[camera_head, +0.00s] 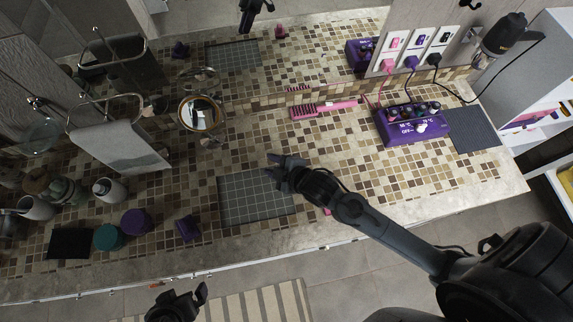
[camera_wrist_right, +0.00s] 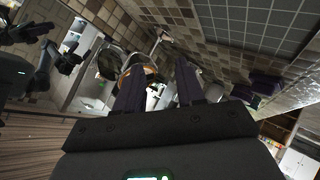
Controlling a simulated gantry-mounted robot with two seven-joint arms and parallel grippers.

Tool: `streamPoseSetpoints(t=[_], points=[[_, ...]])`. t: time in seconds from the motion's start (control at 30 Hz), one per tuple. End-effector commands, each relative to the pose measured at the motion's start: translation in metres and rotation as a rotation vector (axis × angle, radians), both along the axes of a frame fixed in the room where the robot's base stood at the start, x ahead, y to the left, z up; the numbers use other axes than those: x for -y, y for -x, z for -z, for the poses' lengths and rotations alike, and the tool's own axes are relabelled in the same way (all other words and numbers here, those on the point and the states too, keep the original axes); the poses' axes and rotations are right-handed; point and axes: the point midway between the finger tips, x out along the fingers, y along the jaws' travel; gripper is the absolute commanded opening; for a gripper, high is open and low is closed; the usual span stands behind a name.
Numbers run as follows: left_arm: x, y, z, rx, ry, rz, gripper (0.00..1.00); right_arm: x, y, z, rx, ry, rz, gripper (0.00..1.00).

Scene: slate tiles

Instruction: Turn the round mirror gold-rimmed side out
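The round mirror (camera_head: 201,112) stands on the mosaic counter left of centre in the head view. A gold rim shows around the face turned toward the head camera, and its glass reflects bright shapes. A gold-brown rim also shows beyond my right fingers in the right wrist view (camera_wrist_right: 150,69), partly hidden by them. My right gripper (camera_head: 269,165) is over the grey grid mat, right of and nearer than the mirror, apart from it. Its two fingers are spread and empty. My left gripper (camera_head: 203,292) is at the bottom of the head view, off the counter; its opening is unclear.
A grey grid mat (camera_head: 255,196) lies below my right gripper. A pink comb (camera_head: 322,109) and purple heater box (camera_head: 412,125) with cords are to the right. A towel stand (camera_head: 120,147) is left of the mirror; bottles and jars crowd the left. A wall mirror behind reflects the counter.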

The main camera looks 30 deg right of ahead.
Motion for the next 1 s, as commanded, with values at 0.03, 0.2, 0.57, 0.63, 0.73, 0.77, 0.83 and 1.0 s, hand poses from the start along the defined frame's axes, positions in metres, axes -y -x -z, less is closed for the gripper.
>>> streamPoseSetpoints(t=[0.03,0.2,0.57,0.63,0.73,0.77,0.83,1.0], points=[[0.0,0.0,-0.004,0.0,0.0,0.0,1.0,0.002,0.005,-0.004,-0.022,-0.012,0.019,0.38],[-0.001,0.0,-0.008,-0.001,-0.003,0.001,1.0,0.008,0.017,-0.006,-0.086,-0.044,0.072,0.38],[-0.003,0.0,-0.01,0.0,-0.013,0.008,1.0,0.012,0.025,-0.007,-0.126,-0.062,0.108,0.38],[-0.003,0.0,-0.01,0.0,-0.013,0.008,1.0,0.012,0.025,-0.007,-0.126,-0.063,0.107,0.38],[-0.003,0.0,-0.01,0.0,-0.013,0.008,1.0,0.012,0.025,-0.007,-0.126,-0.062,0.107,0.38],[-0.003,0.0,-0.01,0.0,-0.012,0.009,1.0,0.012,0.025,-0.007,-0.126,-0.062,0.107,0.35],[-0.003,0.0,-0.01,0.0,-0.012,0.008,1.0,0.012,0.025,-0.007,-0.125,-0.062,0.107,0.24],[-0.002,0.0,-0.011,0.0,-0.007,0.005,1.0,0.007,0.022,-0.009,-0.12,-0.05,0.091,0.0]])
